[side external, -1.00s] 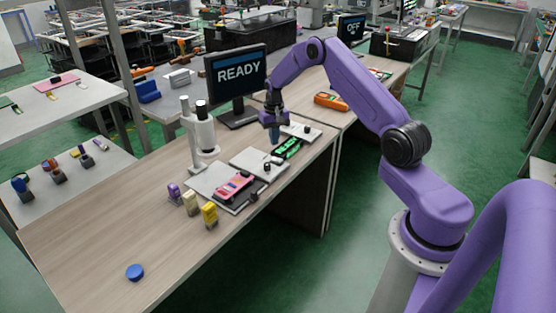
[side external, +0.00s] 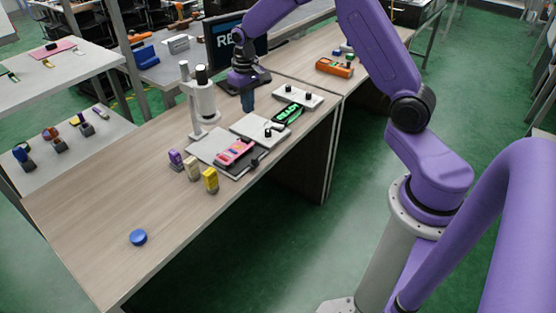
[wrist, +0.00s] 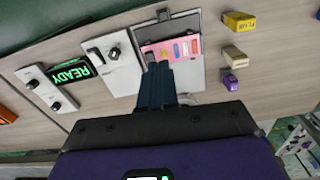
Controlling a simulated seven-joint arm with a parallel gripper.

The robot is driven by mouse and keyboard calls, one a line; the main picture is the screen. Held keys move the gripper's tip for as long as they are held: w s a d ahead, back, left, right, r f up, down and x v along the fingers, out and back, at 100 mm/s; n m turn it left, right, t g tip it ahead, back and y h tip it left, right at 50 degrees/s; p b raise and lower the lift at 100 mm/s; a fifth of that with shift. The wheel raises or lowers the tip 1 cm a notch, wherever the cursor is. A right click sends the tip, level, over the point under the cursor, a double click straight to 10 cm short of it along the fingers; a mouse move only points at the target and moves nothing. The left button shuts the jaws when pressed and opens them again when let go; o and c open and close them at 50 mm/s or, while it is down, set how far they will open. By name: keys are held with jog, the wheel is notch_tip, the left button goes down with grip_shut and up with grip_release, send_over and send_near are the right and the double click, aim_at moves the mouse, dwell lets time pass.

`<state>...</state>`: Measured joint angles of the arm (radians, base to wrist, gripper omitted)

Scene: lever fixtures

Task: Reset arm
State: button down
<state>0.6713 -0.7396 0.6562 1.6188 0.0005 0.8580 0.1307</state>
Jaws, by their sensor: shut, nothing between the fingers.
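My gripper (side external: 247,103) is shut and empty, pointing down above the wooden workbench (side external: 90,205). In the side external view it is in front of the monitor (side external: 222,38), behind the lever fixtures. In the wrist view its dark fingertips (wrist: 158,68) overlap the lower left edge of the pink panel (wrist: 172,50). The pink panel also shows in the side external view (side external: 236,151), on a grey plate. A white box with a black lever (side external: 258,129) is beside it. A green READY display (side external: 288,113) and a white box with two black knobs (side external: 300,95) are farther right.
A grey stand instrument (side external: 198,105) rises left of my gripper. Purple (side external: 175,158), cream (side external: 191,168) and yellow (side external: 210,179) blocks stand near the plate. A blue round piece (side external: 138,237) is at the front left. An orange device (side external: 334,68) lies at the back right.

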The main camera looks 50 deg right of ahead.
jog(key=s+a+r+n, duration=0.35)
jog(key=s+a, duration=0.25)
jog(key=s, duration=0.2)
jog(key=s+a+r+n, duration=0.35)
jog(key=s+a, duration=0.25)
jog(key=s, duration=0.2)
jog(key=s+d+r+n, duration=0.1)
jog(key=s+n, duration=0.5)
jog(key=s, duration=1.4)
jog(key=shift+s+d+r, duration=0.15)
jog(key=shift+r, duration=0.25)
